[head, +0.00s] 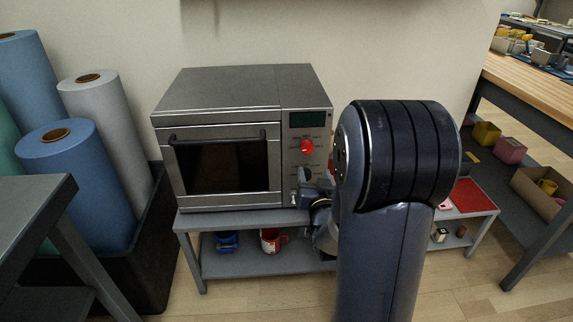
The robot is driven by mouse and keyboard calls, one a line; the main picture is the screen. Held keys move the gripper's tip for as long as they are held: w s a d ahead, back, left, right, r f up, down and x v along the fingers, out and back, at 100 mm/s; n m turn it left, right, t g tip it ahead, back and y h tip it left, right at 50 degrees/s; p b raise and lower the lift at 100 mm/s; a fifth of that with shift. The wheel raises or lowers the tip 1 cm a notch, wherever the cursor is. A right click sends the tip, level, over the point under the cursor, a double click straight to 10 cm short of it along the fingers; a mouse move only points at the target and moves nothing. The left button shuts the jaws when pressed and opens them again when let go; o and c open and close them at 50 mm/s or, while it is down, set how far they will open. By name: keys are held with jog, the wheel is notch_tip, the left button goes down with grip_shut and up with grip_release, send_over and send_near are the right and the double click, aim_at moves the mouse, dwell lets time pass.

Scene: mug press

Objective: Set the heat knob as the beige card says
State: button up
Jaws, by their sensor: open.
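A grey metal oven-like press (225,92) stands on a low grey bench against the wall. Its door with a dark window is shut. On its right-hand panel are a red knob (307,146) and, below it, a small dark knob (308,173). The markings around them are too small to read, so I cannot tell which is the heat knob or its setting. My gripper (299,189) is open, close to the lower part of the panel, below the red knob. My arm hides much of it, and contact with the panel is unclear. I cannot make out a beige card.
The low bench (250,221) has a lower shelf with a blue item (227,242) and a red mug (269,240). A red mat (474,196) lies at its right end. Large rolls (66,180) stand at the left. A wooden workbench (535,88) stands at the right.

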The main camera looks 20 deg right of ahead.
aim_at(308, 150)
jog(key=b+x, duration=0.1)
jog(key=x, duration=1)
jog(key=shift+a, duration=0.1)
jog(key=shift+c, duration=0.4)
jog(key=c, duration=0.9)
